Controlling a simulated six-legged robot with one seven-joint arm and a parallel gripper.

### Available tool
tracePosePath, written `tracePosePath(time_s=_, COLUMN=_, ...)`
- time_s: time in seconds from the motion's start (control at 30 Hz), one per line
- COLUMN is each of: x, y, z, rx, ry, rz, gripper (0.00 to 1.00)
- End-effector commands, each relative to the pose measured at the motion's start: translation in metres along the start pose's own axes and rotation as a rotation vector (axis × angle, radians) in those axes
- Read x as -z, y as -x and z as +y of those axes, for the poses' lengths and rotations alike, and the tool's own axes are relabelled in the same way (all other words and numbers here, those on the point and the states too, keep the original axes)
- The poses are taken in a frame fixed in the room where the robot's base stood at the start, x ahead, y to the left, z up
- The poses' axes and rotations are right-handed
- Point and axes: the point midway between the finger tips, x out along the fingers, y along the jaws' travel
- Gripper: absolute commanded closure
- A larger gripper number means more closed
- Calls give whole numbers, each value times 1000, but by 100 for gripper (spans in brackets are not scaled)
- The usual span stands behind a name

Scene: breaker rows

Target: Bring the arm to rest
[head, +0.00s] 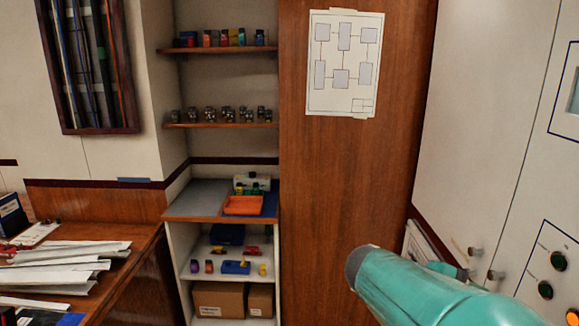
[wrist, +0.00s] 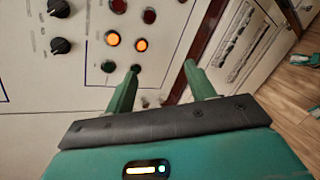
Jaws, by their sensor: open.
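My gripper (wrist: 162,72) shows in the wrist view with its two green fingers apart and nothing between them. It points toward a pale cabinet panel (wrist: 70,80) with black knobs and round lights, two of them lit orange. I cannot tell how far the fingertips are from the panel. In the head view my teal arm (head: 440,290) reaches in from the lower right, in front of the cabinet (head: 480,120). The gripper itself is not visible there.
Shelves (head: 220,124) with small coloured parts stand at the back left. A desk (head: 130,275) with papers is at the left. A wooden panel (head: 345,200) with a diagram sheet (head: 343,63) fills the middle. Wooden floor (wrist: 295,85) shows at the right of the wrist view.

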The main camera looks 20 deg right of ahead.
Motion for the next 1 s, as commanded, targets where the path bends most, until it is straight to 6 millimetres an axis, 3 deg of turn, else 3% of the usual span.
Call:
tracePosePath(time_s=0.17, x=28, y=59, z=-70, rx=281, ry=-97, rz=383, gripper=45)
tracePosePath(time_s=0.3, x=41, y=123, z=-118, rx=516, ry=-174, rz=667, gripper=45)
tracePosePath(time_s=0.4, x=41, y=172, z=-144, rx=686, ry=-226, rz=850, gripper=45)
tracePosePath(time_s=0.53, x=34, y=223, z=-164, rx=866, ry=-280, rz=1017, gripper=45)
tracePosePath(time_s=0.7, x=27, y=249, z=-172, rx=971, ry=-310, rz=1096, gripper=45)
tracePosePath(time_s=0.9, x=27, y=250, z=-172, rx=975, ry=-312, rz=1097, gripper=45)
tracePosePath(time_s=0.93, x=27, y=250, z=-172, rx=975, ry=-312, rz=1097, gripper=47)
tracePosePath(time_s=1.0, x=27, y=250, z=-172, rx=975, ry=-311, rz=1096, gripper=61)
